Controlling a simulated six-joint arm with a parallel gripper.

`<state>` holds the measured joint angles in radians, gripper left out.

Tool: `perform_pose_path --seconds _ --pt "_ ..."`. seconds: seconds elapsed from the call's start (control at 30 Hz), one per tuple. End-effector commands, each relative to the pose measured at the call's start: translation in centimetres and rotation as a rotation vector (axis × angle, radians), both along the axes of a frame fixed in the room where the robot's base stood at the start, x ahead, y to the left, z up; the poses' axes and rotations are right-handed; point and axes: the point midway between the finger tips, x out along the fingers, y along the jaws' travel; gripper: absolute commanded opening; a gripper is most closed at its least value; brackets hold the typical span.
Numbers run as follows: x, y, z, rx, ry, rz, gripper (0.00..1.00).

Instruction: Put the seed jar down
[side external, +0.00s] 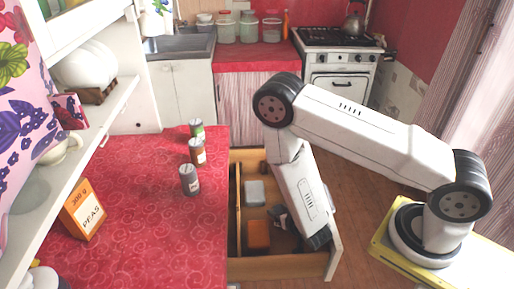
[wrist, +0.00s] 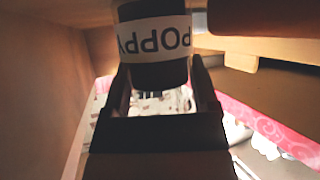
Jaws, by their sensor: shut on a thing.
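The seed jar (wrist: 158,72) is dark with a white band, whose letters POPPY read upside down in the wrist view. My gripper (wrist: 160,85) is shut on it, one finger on each side. In the side view, my gripper (side external: 281,217) is low inside an open wooden drawer (side external: 285,266), beside an orange box. The jar cannot be made out clearly there, and whether its base touches the drawer floor cannot be told.
The drawer also holds an orange box (side external: 259,235) and a pale grey container (side external: 254,193). Several cans, one of them a grey can (side external: 189,180), stand on the red counter (side external: 150,225) at the left. A peas box (side external: 83,211) stands there too.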

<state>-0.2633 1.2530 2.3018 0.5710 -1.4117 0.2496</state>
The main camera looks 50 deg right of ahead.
Motion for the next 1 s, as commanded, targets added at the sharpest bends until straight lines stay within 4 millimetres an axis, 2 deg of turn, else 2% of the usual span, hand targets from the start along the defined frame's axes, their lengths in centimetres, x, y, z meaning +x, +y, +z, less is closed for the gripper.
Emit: perform_pose_path --seconds 0.27,0.3,0.37,0.8,1.0 --pt "0.0 0.0 -0.2 0.000 0.000 0.000 0.10" --pt "0.0 0.0 -0.3 0.000 0.000 0.000 0.79" --pt "0.0 0.0 -0.3 0.000 0.000 0.000 0.98" --pt "0.0 0.0 0.1 0.000 0.000 0.000 1.00" --pt "-1.2 0.6 0.7 0.000 0.001 0.003 1.00"
